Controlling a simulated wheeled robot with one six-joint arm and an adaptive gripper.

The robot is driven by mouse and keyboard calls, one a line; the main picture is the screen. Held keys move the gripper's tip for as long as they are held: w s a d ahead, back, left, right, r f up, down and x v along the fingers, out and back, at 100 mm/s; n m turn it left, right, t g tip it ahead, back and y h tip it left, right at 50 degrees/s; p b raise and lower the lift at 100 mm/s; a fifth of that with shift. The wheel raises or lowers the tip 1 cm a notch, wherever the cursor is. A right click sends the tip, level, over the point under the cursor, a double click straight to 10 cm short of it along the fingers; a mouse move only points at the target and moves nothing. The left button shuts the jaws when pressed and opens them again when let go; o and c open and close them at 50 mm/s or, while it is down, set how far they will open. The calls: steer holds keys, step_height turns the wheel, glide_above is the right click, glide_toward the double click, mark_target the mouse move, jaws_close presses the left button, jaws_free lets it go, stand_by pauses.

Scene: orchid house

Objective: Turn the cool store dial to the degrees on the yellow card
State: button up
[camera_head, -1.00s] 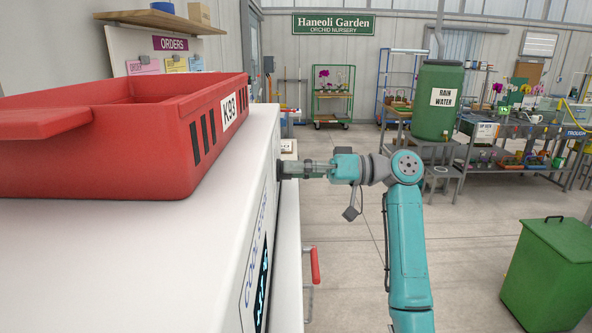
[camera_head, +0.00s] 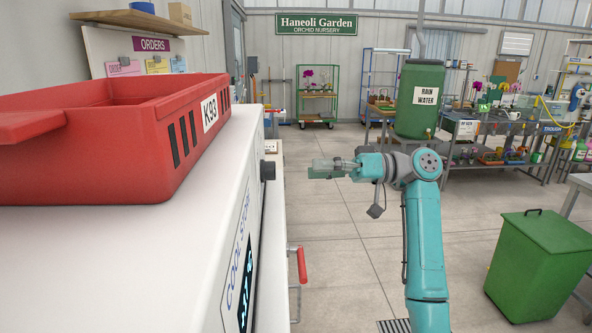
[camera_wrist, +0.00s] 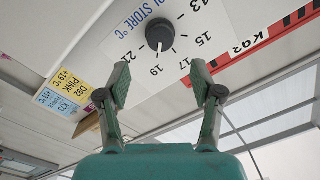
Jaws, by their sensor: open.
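The cool store dial (camera_wrist: 160,35) is a dark round knob on the white front of the cool store (camera_head: 222,240). In the wrist view its white mark points at about 19 on the printed scale. In the head view the dial (camera_head: 267,170) juts from the front's edge. A yellow card (camera_wrist: 75,79) reads D92 PINK +19 °C. A light blue card (camera_wrist: 57,101) beside it seems to read K33 and +13 °C. My gripper (camera_head: 312,169) is open and empty, apart from the dial. In the wrist view the dial is beyond and between the spread fingers (camera_wrist: 161,80).
A red crate (camera_head: 150,150) labelled K93 sits on the cool store. A red handle (camera_head: 301,266) sticks out lower on its front. A green bin (camera_head: 540,255) stands at the right. Open floor (camera_head: 345,240) lies between.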

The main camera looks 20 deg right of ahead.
steer(key=shift+v, duration=1.8)
